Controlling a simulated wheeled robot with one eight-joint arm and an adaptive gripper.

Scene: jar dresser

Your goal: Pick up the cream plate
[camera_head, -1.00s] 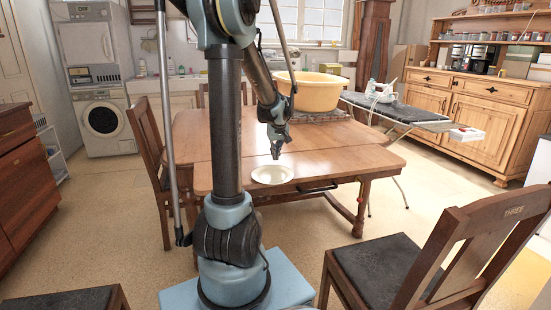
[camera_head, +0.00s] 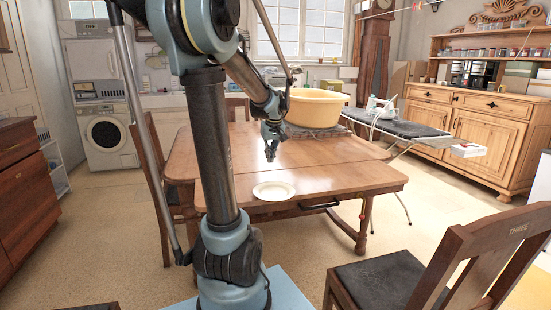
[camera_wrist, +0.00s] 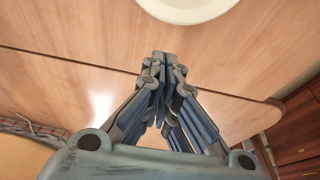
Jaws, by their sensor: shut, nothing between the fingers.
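The cream plate (camera_head: 274,191) lies flat on the wooden table (camera_head: 330,172) near its front edge. Part of the plate shows at the top of the wrist view (camera_wrist: 188,8), cut off by the frame. My gripper (camera_head: 270,157) is above the table, behind and above the plate in the head view, and apart from it. In the wrist view my gripper (camera_wrist: 164,58) has its fingertips together, with nothing between them and bare table beyond.
A large yellow tub (camera_head: 316,108) stands at the back of the table. An ironing board (camera_head: 400,128) with an iron (camera_head: 379,106) is to the right. Wooden chairs (camera_head: 455,262) stand around the table. The tabletop around the plate is clear.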

